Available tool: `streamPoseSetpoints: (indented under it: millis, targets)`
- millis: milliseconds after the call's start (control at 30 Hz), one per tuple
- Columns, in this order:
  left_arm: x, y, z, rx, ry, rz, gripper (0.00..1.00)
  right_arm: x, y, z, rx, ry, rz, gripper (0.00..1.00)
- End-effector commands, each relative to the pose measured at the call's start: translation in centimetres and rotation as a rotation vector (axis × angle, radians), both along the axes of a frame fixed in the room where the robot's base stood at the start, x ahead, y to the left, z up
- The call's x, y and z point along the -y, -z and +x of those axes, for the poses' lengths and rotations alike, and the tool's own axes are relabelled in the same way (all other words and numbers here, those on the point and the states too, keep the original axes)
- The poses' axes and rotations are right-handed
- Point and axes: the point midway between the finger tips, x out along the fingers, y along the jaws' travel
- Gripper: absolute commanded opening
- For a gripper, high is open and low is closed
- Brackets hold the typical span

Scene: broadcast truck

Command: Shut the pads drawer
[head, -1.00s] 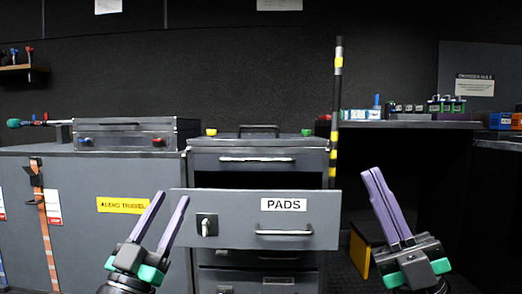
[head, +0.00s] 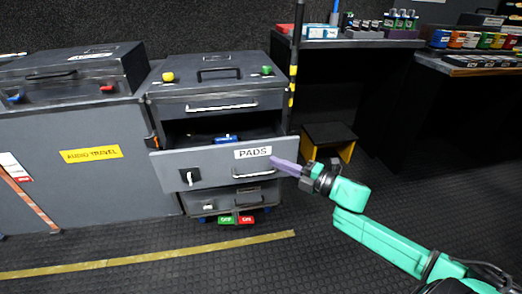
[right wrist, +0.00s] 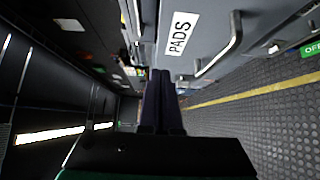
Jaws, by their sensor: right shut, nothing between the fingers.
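The pads drawer (head: 215,167) is a grey drawer front with a white PADS label, pulled out from the grey cabinet. A blue item (head: 226,139) shows inside it. My right gripper (head: 275,161) is shut and empty, its purple fingertips at the right end of the drawer front, by the label. I cannot tell whether they touch it. In the right wrist view the drawer front (right wrist: 200,15) with its label and bar handle lies just past the shut fingers (right wrist: 161,85). My left gripper is out of view.
A black and yellow striped pole (head: 293,70) stands right of the cabinet. A small step stool (head: 328,141) with yellow sides is on the floor behind my right gripper. Green and red tags (head: 236,219) are under the cabinet. The floor in front is clear.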

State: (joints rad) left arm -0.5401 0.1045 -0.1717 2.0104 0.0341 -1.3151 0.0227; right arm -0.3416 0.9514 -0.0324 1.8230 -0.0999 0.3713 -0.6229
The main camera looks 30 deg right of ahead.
Motion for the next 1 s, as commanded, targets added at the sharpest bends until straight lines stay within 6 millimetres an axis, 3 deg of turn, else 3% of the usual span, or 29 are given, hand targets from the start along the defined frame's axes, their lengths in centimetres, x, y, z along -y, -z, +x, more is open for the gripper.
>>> streamPoseSetpoints:
  millis: [233, 433, 1000]
  targets:
    - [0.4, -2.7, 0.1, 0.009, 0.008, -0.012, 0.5, -2.4, 0.0, 4.1, 0.005, 0.0, 0.001, 0.0]
    - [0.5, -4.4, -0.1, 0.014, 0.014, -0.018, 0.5, -1.5, 0.0, 6.9, 0.001, 0.002, 0.001, 0.0]
    - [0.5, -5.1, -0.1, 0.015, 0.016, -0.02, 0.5, -1.3, -0.1, 7.7, -0.001, 0.0, 0.003, 0.0]
